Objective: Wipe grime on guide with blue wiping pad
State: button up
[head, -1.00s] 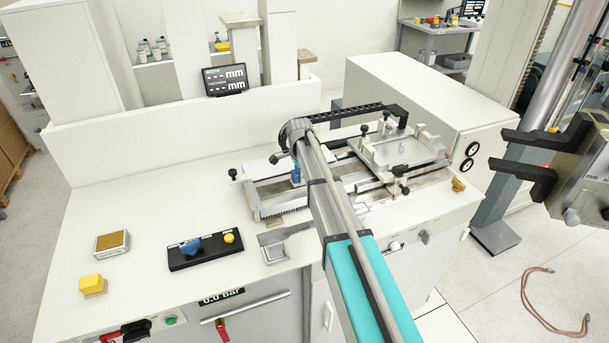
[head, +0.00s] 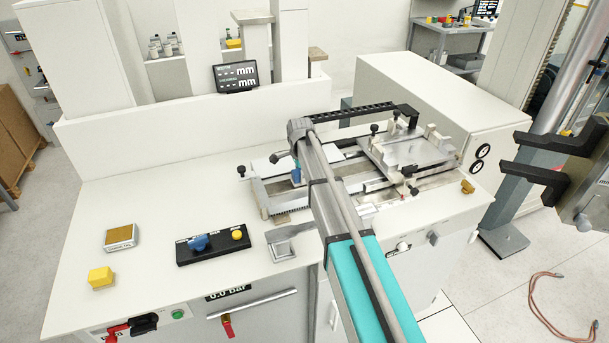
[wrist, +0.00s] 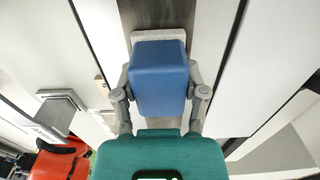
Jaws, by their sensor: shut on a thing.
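The blue wiping pad (wrist: 160,80) is a blue block with a pale ribbed face. In the wrist view it sits between the grey fingers of my gripper (wrist: 160,92), which is shut on it. In the head view a bit of the blue pad (head: 296,173) shows left of my arm, over the guide; my arm hides most of my gripper. The guide (wrist: 212,60) runs away from me as light rails in the wrist view. A dark brown patch (wrist: 157,14), perhaps the grime, lies just past the pad's far edge. I cannot tell whether the pad touches the surface.
A slide carriage with clamps (head: 410,152) stands right of my arm. A black control box (head: 212,244), yellow block (head: 101,277) and small brown-topped box (head: 121,238) sit on the bench at left. Black jaws (head: 545,160) project at the right. The bench's left part is mostly clear.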

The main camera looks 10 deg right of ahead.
aim_at(278, 187)
jog(key=shift+s+a, duration=0.15)
jog(key=shift+a, duration=0.55)
jog(key=shift+a, duration=0.1)
jog(key=shift+s+a, duration=0.25)
jog(key=shift+a, duration=0.55)
jog(key=shift+s+a, duration=0.25)
jog(key=shift+a, duration=0.5)
jog(key=shift+a, duration=0.15)
jog(key=shift+s+a, duration=0.15)
jog(key=shift+a, duration=0.65)
jog(key=shift+s+a, duration=0.15)
jog(key=shift+a, duration=0.6)
jog(key=shift+r+p, duration=3)
jog(key=shift+r, duration=0.1)
